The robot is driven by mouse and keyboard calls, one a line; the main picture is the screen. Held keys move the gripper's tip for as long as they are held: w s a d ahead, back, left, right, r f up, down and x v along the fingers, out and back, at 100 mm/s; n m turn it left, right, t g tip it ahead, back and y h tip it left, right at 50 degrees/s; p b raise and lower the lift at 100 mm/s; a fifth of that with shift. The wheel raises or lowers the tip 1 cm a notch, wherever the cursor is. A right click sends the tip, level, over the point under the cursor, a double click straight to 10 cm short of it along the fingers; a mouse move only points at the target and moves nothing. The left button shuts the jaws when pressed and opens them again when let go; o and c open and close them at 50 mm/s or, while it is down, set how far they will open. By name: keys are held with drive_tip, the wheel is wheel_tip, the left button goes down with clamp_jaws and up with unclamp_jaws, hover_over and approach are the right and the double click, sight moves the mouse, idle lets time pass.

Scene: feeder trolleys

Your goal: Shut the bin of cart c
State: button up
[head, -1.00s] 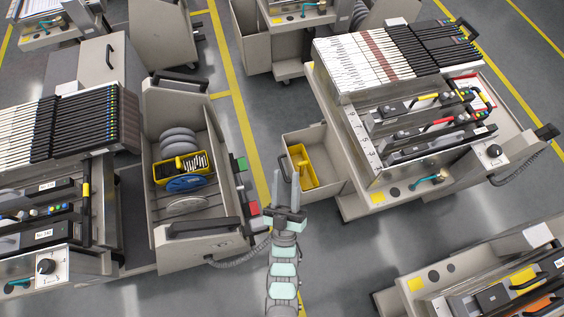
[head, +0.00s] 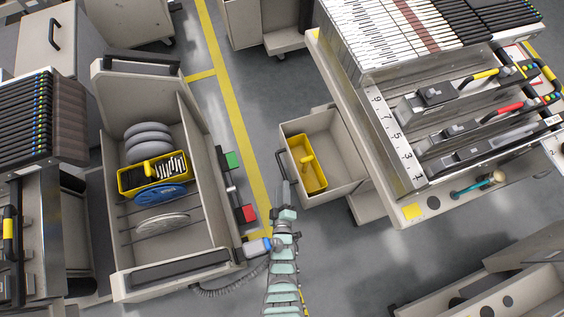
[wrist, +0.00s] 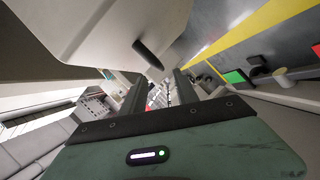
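An open grey bin (head: 348,143) juts from the left side of the right cart (head: 407,212), with a yellow caddy (head: 309,176) inside. No letter shows, so I cannot tell whether this is cart c. Its dark handle (head: 284,164) is on the bin's left front face. My gripper (head: 285,192) is at that front, just below the handle. In the wrist view my gripper (wrist: 158,90) has its two dark fingers apart. The bin front (wrist: 105,35) and its handle (wrist: 148,54) show just beyond the fingertips; contact cannot be told.
On the left, another cart has an open bin (head: 117,235) holding reels and a yellow caddy (head: 126,182). A floor strip with a yellow line (head: 231,105) runs between the carts. Another cart (head: 500,285) stands at lower right.

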sight(282, 169)
drive_tip(key=b+x, duration=0.3)
drive_tip(key=x, duration=0.6)
drive_tip(key=shift+w+b, duration=0.2)
drive_tip(key=shift+b, duration=0.2)
drive_tip(key=shift+s, duration=0.1)
drive_tip(key=shift+c, duration=0.3)
clamp_jaws()
idle(0.3)
